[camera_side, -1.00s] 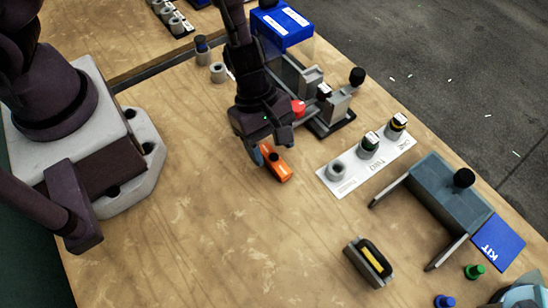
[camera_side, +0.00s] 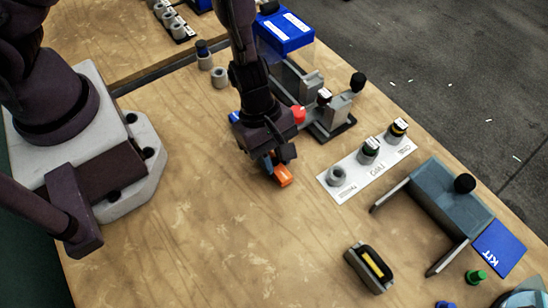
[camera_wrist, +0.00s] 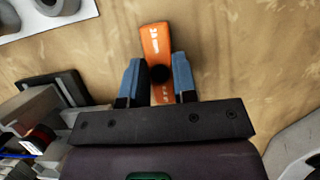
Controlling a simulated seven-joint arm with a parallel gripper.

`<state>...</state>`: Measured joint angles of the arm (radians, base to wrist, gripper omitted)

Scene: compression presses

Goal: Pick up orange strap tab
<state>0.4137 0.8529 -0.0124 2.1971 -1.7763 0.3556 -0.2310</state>
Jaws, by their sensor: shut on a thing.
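The orange strap tab (camera_side: 283,177) is a short flat orange piece with a dark round spot, partly hidden behind my gripper in the side view. In the wrist view the tab (camera_wrist: 154,42) points away from the palm, between two blue fingers. My gripper (camera_wrist: 160,72) is shut on the tab, one finger on each side of it. In the side view my gripper (camera_side: 272,162) is low over the wooden table. I cannot tell whether the tab touches the table.
A grey press with a red knob (camera_side: 299,115) stands close behind my gripper. A white strip (camera_side: 352,176) with several round pieces lies to the right. A blue-grey press (camera_side: 450,200) and a dark block with a yellow bar (camera_side: 369,268) stand farther right.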

